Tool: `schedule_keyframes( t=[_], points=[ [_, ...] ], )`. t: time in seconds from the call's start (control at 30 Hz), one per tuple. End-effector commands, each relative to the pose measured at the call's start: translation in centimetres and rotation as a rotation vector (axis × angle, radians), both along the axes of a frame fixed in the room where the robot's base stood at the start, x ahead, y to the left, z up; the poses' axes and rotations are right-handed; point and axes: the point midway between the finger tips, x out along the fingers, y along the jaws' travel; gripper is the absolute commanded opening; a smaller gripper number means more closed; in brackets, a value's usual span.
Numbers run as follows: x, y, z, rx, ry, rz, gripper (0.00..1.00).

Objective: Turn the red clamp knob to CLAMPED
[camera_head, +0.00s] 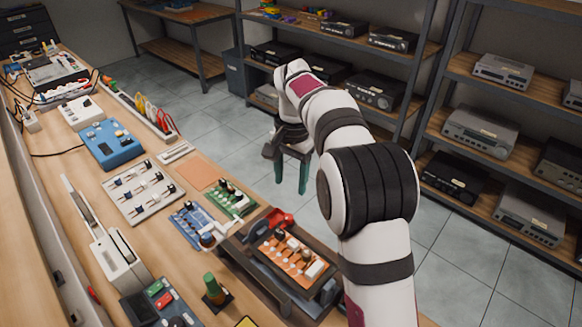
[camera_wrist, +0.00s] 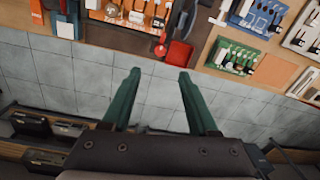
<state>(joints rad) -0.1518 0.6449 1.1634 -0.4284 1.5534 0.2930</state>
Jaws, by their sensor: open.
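A dark fixture (camera_head: 262,282) holding an orange circuit board (camera_head: 290,256) stands at the bench's near right edge. A small round red knob (camera_wrist: 160,49) on a short stem is at the fixture's edge in the wrist view, beside a flat red part (camera_wrist: 180,53). Red parts (camera_head: 280,219) also show at the fixture's far corner in the head view, partly merged together. I cannot read any CLAMPED marking. My gripper (camera_head: 290,184) has two green fingers, open and empty, hanging over the floor beyond the bench edge. In the wrist view the gripper (camera_wrist: 158,75) has the knob just past its fingertips, apart.
Green (camera_head: 232,197) and blue (camera_head: 196,224) circuit boards lie beside the fixture. A white switch panel (camera_head: 143,191) and a blue box (camera_head: 111,145) sit farther along the bench. Shelves of devices (camera_head: 480,140) stand at the right. Tiled floor (camera_head: 227,125) between is clear.

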Motion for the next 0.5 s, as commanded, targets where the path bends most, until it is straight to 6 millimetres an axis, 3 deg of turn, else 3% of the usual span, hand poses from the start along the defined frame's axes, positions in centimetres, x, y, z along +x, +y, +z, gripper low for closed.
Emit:
schedule_keyframes(
  t=[0.1, 0.2, 0.5],
  points=[
    [0.0, -0.1, 2.5, 0.000, -0.002, -0.001, 0.60],
    [-0.1, -0.1, 3.7, 0.000, 0.000, -0.001, 0.60],
    [-0.1, -0.1, 4.1, -0.001, 0.001, 0.000, 0.60]
  ],
)
